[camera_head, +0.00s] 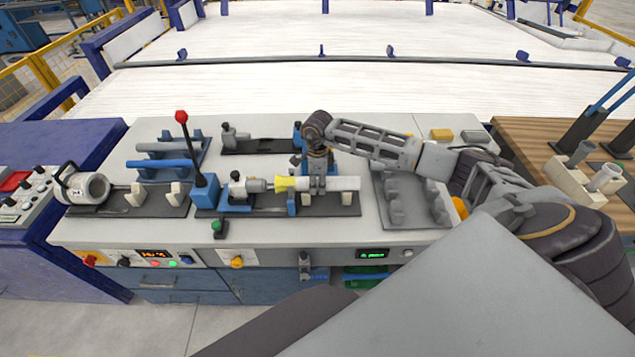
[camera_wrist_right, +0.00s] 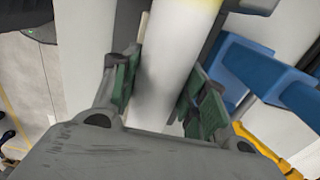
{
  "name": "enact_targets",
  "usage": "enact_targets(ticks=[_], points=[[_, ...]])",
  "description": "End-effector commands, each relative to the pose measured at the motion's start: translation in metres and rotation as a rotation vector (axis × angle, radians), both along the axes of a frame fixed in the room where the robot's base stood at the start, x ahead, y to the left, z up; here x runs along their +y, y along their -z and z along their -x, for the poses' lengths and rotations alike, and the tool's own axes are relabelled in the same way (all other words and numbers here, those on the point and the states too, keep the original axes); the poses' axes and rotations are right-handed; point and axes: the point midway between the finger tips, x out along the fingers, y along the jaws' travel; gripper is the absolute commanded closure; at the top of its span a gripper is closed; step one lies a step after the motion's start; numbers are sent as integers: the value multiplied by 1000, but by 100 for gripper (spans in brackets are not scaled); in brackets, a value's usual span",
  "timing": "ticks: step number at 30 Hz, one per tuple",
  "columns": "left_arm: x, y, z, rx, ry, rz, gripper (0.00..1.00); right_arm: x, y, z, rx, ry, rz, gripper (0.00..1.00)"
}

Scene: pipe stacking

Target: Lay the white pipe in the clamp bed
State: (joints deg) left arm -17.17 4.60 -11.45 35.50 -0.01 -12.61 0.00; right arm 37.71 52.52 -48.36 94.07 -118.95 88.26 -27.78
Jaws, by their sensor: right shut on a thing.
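The white pipe (camera_head: 345,184) lies level along the clamp bed (camera_head: 335,205), with its yellow end (camera_head: 285,184) at the left, close to a grey cylindrical fitting (camera_head: 254,185). My right gripper (camera_head: 318,184) reaches down over the pipe and is shut on it. In the right wrist view the white pipe (camera_wrist_right: 172,55) runs between the green pads of my right gripper (camera_wrist_right: 165,95). Whether the pipe rests fully on its supports is hard to tell, since the gripper hides part of it. My left gripper is not in view.
A grey tray (camera_head: 408,208) is to the right, below my right arm.

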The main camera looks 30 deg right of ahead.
Motion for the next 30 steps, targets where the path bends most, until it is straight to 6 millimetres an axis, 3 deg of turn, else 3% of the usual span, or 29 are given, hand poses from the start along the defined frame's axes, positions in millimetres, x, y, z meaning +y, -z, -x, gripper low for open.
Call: enact_targets(ticks=[1, 6, 20, 30], points=[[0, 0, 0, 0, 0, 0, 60, 0, 3, 2, 6, -1, 1, 54], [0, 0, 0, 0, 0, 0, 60, 0, 3, 2, 6, -1, 1, 32], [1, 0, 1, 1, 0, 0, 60, 0, -1, 1, 3, -1, 1, 31], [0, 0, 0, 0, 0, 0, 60, 0, -33, 0, 1, 0, 2, 31]])
